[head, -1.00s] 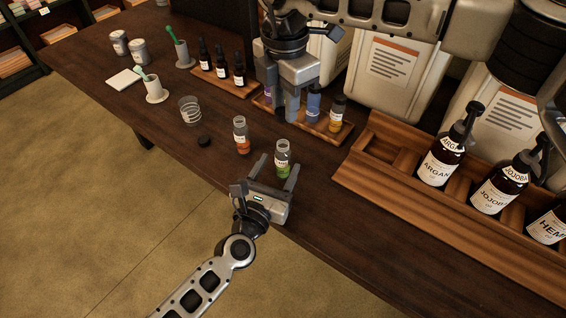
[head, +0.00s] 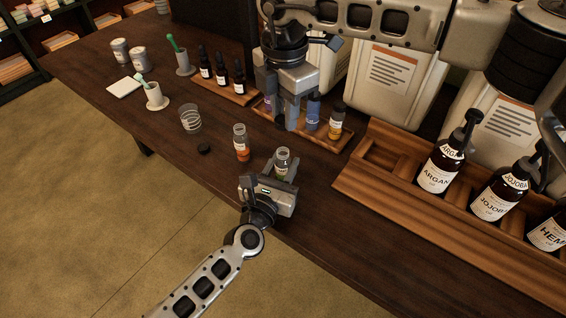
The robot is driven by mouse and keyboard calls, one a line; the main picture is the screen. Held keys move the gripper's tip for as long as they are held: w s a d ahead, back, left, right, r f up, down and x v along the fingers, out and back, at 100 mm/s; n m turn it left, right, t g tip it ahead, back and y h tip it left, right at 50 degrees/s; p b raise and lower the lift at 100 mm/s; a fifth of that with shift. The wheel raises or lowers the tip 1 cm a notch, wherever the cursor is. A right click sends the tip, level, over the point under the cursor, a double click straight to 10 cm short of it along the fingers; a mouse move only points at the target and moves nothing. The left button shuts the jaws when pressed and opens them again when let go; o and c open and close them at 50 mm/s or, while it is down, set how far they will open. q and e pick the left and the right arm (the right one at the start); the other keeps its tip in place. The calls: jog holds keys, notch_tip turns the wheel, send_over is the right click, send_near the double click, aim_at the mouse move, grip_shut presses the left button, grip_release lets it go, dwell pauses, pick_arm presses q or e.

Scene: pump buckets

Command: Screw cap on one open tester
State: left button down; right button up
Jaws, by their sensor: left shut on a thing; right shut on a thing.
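An open clear tester with green contents (head: 282,161) stands near the table's front edge. My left gripper (head: 283,174) is shut around its lower part, which the fingers mostly hide. An open tester with orange contents (head: 241,146) stands upright to its left. A small black cap (head: 205,149) lies on the table left of that. My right gripper (head: 291,118) points down over the small wooden tray (head: 325,141), shut on a bluish tester that its fingers largely hide. A blue tester (head: 313,110) and a capped amber tester (head: 336,120) stand to its right.
Left of the tray are dropper bottles (head: 222,75) on a stand and a clear glass (head: 190,119). A wooden crate (head: 405,220) with large pump bottles (head: 439,168) fills the right. Pale canisters (head: 380,75) stand behind.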

send_over(285, 152)
jog(key=shift+w+f, duration=0.2)
jog(key=shift+f, duration=2.25)
jog(key=shift+f, duration=0.9)
jog(key=shift+f, duration=0.6)
jog(key=m, duration=0.5)
jog(key=shift+s, duration=0.1)
jog(key=m, duration=0.4)
jog(key=shift+m, duration=0.4)
jog(key=o, duration=0.9)
